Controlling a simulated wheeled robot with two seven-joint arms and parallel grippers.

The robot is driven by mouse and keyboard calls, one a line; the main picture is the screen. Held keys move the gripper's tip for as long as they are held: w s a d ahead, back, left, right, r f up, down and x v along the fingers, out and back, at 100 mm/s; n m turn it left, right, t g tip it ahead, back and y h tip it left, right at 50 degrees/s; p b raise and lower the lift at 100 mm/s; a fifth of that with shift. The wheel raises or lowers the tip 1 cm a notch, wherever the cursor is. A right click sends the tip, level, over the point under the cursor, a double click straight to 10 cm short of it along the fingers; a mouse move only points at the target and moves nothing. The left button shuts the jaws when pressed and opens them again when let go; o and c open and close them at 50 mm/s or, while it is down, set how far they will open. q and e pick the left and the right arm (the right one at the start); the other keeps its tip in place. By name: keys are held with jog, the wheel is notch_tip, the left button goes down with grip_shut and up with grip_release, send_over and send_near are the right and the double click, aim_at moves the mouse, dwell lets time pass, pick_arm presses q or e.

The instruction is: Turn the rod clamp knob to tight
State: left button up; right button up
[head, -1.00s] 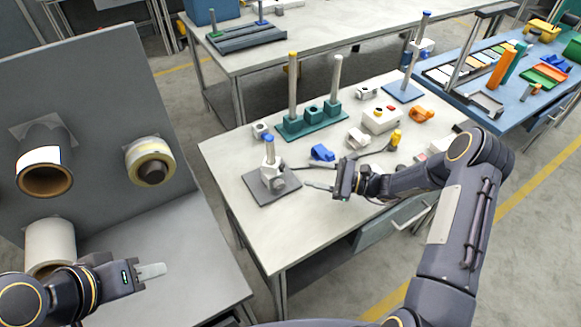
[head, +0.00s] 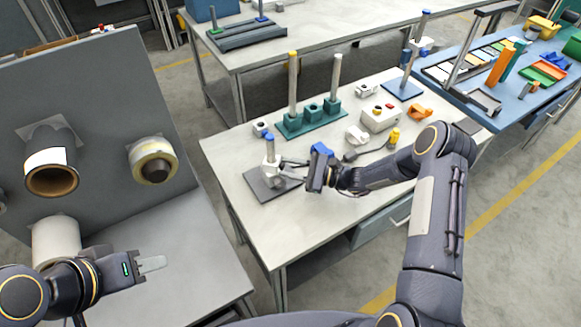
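A short upright rod with a blue cap (head: 269,138) stands on a dark square base plate (head: 262,188) at the left front of the white table. A light grey rod clamp (head: 269,168) is fitted low on the rod. Its knob is too small and too covered by my fingers to make out. My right gripper (head: 284,169) is at the right side of the clamp, its two fingers apart and pointing left at it. I cannot tell whether they touch it.
Behind the clamp stands a green base (head: 290,126) with two posts. A blue clamp (head: 321,149) is partly hidden by my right gripper. A grey control box (head: 380,118) and an orange part (head: 419,111) lie further right. A grey panel (head: 100,90) with rolls stands left.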

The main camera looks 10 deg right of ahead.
grip_shut()
jog(key=shift+f+m+b, duration=0.15)
jog(key=shift+m+b, duration=0.25)
jog(key=shift+b, duration=0.1)
jog(key=shift+m+b, duration=0.75)
jog(key=shift+m, duration=0.25)
jog(key=shift+m+b, duration=0.45)
jog(key=shift+m, duration=1.55)
jog(key=shift+o, duration=2)
grip_release()
